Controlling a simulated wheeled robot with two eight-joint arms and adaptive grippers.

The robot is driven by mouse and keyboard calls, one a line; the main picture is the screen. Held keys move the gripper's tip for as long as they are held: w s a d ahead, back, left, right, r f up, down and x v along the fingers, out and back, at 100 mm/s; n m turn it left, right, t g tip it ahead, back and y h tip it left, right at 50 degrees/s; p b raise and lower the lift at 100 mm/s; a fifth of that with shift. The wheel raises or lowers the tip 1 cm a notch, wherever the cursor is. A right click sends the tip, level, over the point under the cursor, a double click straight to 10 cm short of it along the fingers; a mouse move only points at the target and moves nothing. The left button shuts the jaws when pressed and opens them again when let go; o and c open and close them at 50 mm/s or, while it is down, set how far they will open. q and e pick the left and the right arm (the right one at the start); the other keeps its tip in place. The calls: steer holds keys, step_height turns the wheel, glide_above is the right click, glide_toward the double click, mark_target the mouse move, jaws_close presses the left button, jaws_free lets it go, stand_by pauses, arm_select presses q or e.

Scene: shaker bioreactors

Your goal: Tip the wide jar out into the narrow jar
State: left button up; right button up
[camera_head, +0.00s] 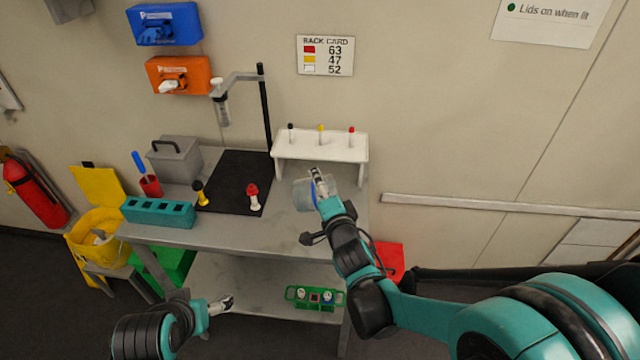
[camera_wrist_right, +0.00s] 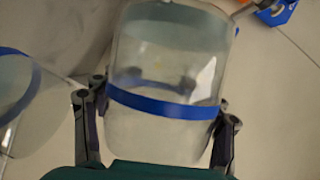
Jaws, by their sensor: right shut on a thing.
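My right gripper (camera_head: 319,182) is at the right end of the bench, in front of the white rack. In the right wrist view its fingers (camera_wrist_right: 157,115) are shut on the sides of a clear jar (camera_wrist_right: 165,75) with a blue band. A second clear vessel with a blue band (camera_wrist_right: 14,95) is partly in view at the left edge, apart from the held jar. In the head view a clear jar (camera_head: 302,195) shows beside the right gripper; which jar is wide or narrow I cannot tell. My left gripper (camera_head: 221,305) is low, before the lower shelf; its fingers are too small to judge.
The white rack (camera_head: 320,147) carries several small capped items. A black mat (camera_head: 235,175) holds a red-topped item (camera_head: 253,196). A clamp stand (camera_head: 264,110), grey box (camera_head: 175,158) and teal block (camera_head: 157,212) occupy the bench. A green rack (camera_head: 315,298) sits on the lower shelf.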

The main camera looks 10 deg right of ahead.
steer(key=shift+s+d+r+m+t+b, duration=0.1)
steer(key=shift+d+m+t+b, duration=0.15)
steer(key=shift+m+b, duration=0.25)
steer(key=shift+d+r+m+t+b, duration=0.1)
steer(key=shift+m+t+b, duration=0.15)
steer(key=shift+m+b, duration=0.25)
stand_by(0.9)
steer(key=shift+d+m, duration=0.1)
steer(key=shift+m, duration=0.3)
steer(key=shift+d+r+b, duration=0.1)
steer(key=shift+r+b, duration=0.05)
steer(key=shift+b, duration=0.15)
stand_by(0.7)
